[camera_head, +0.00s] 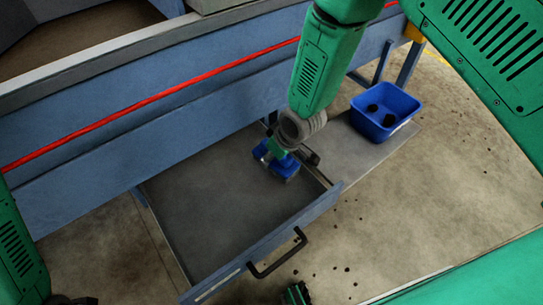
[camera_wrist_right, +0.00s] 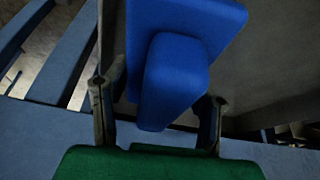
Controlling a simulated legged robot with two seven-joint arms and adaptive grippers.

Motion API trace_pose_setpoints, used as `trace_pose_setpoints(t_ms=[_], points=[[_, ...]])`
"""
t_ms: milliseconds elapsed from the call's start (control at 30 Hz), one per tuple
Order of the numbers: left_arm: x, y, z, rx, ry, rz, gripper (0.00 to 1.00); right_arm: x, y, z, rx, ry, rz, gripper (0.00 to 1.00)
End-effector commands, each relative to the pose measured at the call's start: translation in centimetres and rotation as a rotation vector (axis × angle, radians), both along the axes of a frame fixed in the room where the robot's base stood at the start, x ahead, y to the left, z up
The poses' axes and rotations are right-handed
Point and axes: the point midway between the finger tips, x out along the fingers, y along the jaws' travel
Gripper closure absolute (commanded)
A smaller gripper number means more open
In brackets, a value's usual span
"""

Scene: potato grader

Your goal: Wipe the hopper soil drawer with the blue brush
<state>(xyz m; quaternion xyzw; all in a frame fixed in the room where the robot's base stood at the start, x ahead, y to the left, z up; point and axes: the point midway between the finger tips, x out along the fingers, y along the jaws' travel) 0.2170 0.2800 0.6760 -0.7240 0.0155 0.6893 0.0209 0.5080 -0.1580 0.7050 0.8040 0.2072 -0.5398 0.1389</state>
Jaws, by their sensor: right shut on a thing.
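The hopper soil drawer (camera_head: 205,205) is pulled out from the blue machine, with a grey floor, blue front and black handle. My right gripper (camera_head: 283,157) reaches down into its far right part. It is shut on the blue brush (camera_head: 284,168), whose head is low at the drawer floor; contact is hard to tell. In the right wrist view the brush's blue block (camera_wrist_right: 190,55) sits between the two fingers of the right gripper (camera_wrist_right: 158,108).
A blue bin (camera_head: 402,103) with dark lumps stands on a grey board (camera_head: 352,150) right of the drawer. The blue machine side (camera_head: 150,125) with a red stripe rises behind the drawer. Dark crumbs dot the concrete floor (camera_head: 440,200) at the right.

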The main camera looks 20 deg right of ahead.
Motion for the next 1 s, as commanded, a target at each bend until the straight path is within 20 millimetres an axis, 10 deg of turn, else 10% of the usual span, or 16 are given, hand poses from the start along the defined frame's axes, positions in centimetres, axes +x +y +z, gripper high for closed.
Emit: trace_pose_setpoints(t_ms=[333,1000], points=[[0.0,0.0,2.6,0.0,0.0,0.0,0.47,0.3,0.0,3.2,0.001,-0.002,-0.002,0.86],[0.0,0.0,2.6,0.0,0.0,0.0,0.47,0.3,0.0,3.2,0.0,-0.002,-0.003,0.86]])
